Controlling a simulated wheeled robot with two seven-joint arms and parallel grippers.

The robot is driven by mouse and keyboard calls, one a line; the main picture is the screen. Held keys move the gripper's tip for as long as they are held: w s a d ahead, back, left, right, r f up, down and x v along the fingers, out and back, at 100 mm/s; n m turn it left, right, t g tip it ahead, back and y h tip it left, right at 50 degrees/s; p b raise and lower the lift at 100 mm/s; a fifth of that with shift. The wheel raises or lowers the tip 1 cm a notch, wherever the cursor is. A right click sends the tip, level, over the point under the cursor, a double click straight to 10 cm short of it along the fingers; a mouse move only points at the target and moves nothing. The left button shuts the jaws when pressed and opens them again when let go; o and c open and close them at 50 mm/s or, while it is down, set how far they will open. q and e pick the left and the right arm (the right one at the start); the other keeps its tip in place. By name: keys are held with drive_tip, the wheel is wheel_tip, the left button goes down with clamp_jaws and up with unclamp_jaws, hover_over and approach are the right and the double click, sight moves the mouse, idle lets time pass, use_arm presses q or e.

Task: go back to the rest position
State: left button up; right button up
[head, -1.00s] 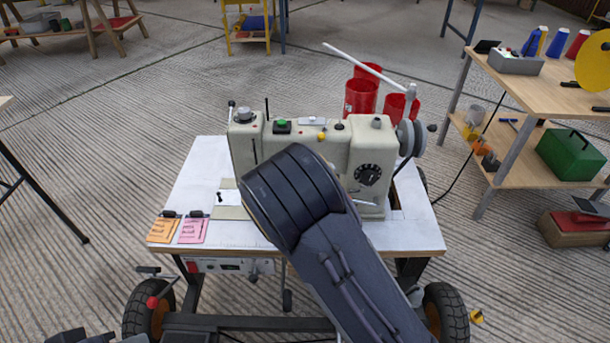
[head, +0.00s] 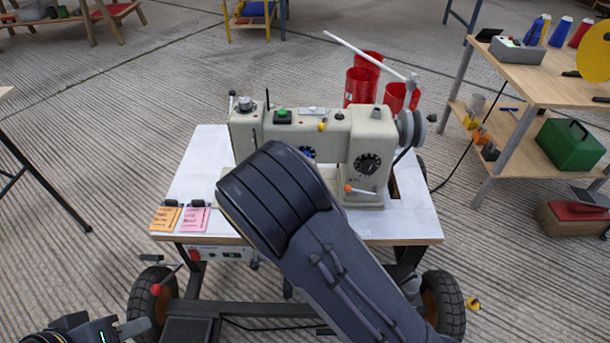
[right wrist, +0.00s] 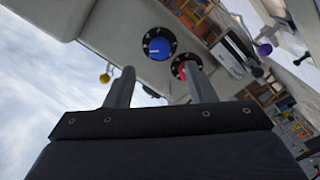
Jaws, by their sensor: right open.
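A cream sewing machine (head: 365,150) stands on a white wheeled table (head: 205,160) in the head view. My right forearm crosses in front of it and hides its lower left part and my right gripper. In the right wrist view my right gripper (right wrist: 161,82) is open, with nothing between its fingers. The machine's blue dial (right wrist: 159,46) and a red knob (right wrist: 186,68) show beyond the fingertips; I cannot tell whether a finger touches the knob. My left gripper (head: 100,328) is at the bottom left edge of the head view, partly cut off.
Orange (head: 165,219) and pink (head: 194,220) cards lie at the table's front left. Red cups (head: 360,86) stand behind the machine. A wooden shelf (head: 530,80) with a green box (head: 570,145) stands at right. Open floor lies left of the table.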

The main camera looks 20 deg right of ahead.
drive_tip(key=shift+s, duration=0.1)
idle(0.4)
drive_tip(key=s+d+r+m+g+y, duration=0.2)
drive_tip(key=s+r+m+g+y, duration=0.15)
drive_tip(key=s, duration=0.55)
drive_tip(key=s+d+r+m+g+y, duration=0.2)
drive_tip(key=s+g, duration=0.2)
drive_tip(key=s, duration=0.5)
drive_tip(key=s+d+r+m+g+y, duration=0.2)
drive_tip(key=s+g+y, duration=0.15)
drive_tip(key=s, duration=0.55)
wheel_tip(320, 180, up, 30)
drive_tip(key=p, duration=3)
drive_tip(key=shift+s+r+g, duration=0.25)
drive_tip(key=shift+s+g, duration=0.1)
drive_tip(key=shift+g, duration=0.05)
